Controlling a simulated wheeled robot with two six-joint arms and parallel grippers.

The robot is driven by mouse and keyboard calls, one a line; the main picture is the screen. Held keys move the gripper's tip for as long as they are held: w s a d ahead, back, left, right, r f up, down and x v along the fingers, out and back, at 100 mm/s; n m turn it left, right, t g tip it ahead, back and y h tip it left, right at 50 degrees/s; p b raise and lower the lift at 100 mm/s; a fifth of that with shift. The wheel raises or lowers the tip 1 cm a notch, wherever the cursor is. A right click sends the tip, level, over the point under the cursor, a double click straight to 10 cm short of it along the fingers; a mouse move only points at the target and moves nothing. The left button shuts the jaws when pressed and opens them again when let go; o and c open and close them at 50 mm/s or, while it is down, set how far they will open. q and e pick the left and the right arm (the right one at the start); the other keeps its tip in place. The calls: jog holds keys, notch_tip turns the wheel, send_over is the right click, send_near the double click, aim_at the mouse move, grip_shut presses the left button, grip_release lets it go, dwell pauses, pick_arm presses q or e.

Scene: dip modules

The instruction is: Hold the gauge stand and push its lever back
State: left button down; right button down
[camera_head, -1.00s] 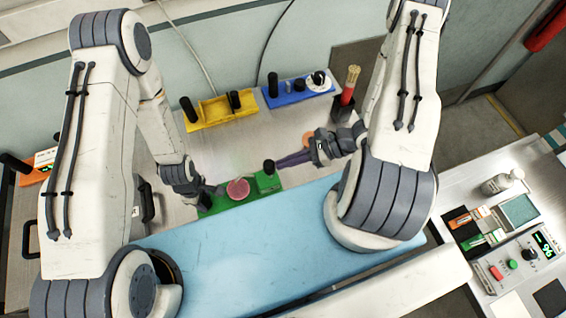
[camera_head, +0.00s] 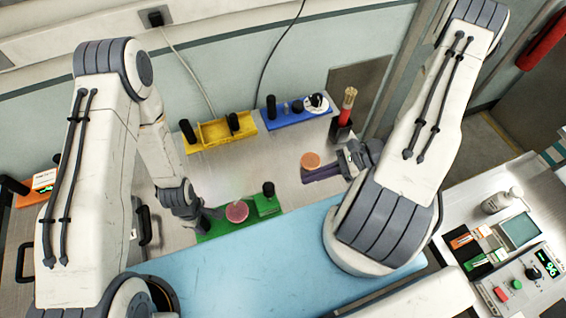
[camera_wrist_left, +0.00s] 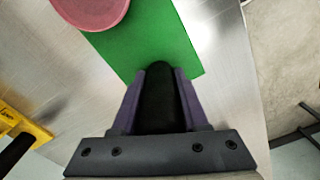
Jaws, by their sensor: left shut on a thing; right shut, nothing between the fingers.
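My left gripper (camera_head: 205,217) is at the base's left end. In the left wrist view its purple fingers are shut on a black post (camera_wrist_left: 160,95) of the green base, which also shows there (camera_wrist_left: 150,45). My right gripper (camera_head: 305,178) is shut and empty, right of the black knob and apart from it. Whether the knob is the lever I cannot tell.
A yellow module (camera_head: 212,133) and a blue module (camera_head: 290,115) with a white dial stand behind. An orange disc (camera_head: 310,160) lies beside my right fingers. A dark holder with sticks (camera_head: 346,108) stands further back. The light blue mat (camera_head: 240,260) is clear.

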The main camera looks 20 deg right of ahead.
jog(key=d+r, duration=0.1)
jog(key=s+d+r, duration=0.1)
jog(key=d+r, duration=0.1)
jog(key=shift+d+r, duration=0.2)
jog(key=shift+r, duration=0.1)
pick_arm(q)
jog(key=shift+c, duration=1.7)
grip_release()
notch_tip(320, 180, up, 3)
jog(key=shift+f+p, duration=0.2)
jog(key=shift+p, duration=0.85)
jog(key=shift+r+p, duration=0.8)
jog(key=shift+r, duration=1.65)
pick_arm(e)
jog(key=shift+r, duration=1.7)
